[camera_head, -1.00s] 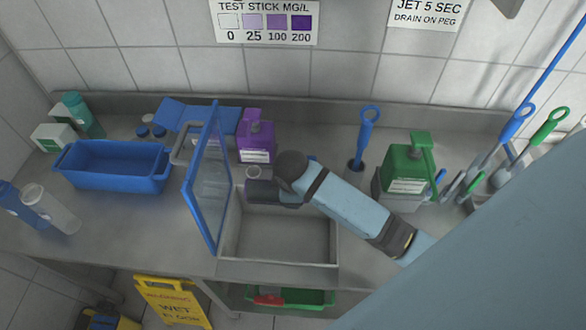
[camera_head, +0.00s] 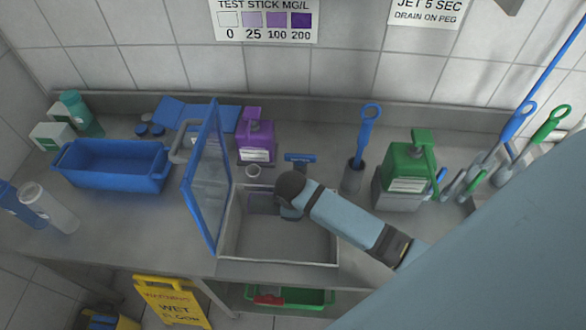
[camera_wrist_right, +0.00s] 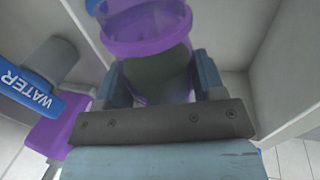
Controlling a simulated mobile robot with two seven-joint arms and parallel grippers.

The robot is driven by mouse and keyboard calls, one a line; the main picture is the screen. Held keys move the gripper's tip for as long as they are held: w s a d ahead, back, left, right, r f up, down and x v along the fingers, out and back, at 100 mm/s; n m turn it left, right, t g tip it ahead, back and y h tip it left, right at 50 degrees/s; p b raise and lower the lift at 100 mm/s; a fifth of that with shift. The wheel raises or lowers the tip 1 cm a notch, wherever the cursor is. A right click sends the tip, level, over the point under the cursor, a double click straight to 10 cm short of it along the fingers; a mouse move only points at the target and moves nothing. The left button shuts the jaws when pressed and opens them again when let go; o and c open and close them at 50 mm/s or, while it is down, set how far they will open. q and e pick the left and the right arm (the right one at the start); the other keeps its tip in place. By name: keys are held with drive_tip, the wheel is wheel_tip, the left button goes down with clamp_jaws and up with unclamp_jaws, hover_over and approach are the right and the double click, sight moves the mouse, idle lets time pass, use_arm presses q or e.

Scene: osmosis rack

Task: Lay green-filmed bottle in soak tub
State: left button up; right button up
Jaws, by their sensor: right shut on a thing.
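My right gripper (camera_head: 289,211) points down into the steel sink basin (camera_head: 285,262), near its back wall. In the right wrist view my right gripper (camera_wrist_right: 162,80) is shut on a see-through bottle with purple bands (camera_wrist_right: 148,25). A dark, greenish patch shows in the bottle's body, between the fingers. In the head view the bottle is mostly hidden by the gripper and arm. A blue tub (camera_head: 113,178) stands on the counter at the left, well apart from the gripper. My left gripper is not in view.
A blue-framed clear panel (camera_head: 208,180) stands upright at the basin's left edge, between basin and tub. Behind are a tap (camera_head: 180,143), a purple pump bottle (camera_head: 256,141) and a brush in a holder (camera_head: 356,165). A green pump bottle (camera_head: 408,170) stands right.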

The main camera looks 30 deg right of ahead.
wheel_tip(320, 180, down, 3)
drive_tip(key=shift+f+b, duration=0.2)
drive_tip(key=shift+b, duration=0.25)
drive_tip(key=shift+f+b, duration=1.75)
drive_tip(key=shift+f, duration=3.7)
drive_tip(key=o, duration=1.1)
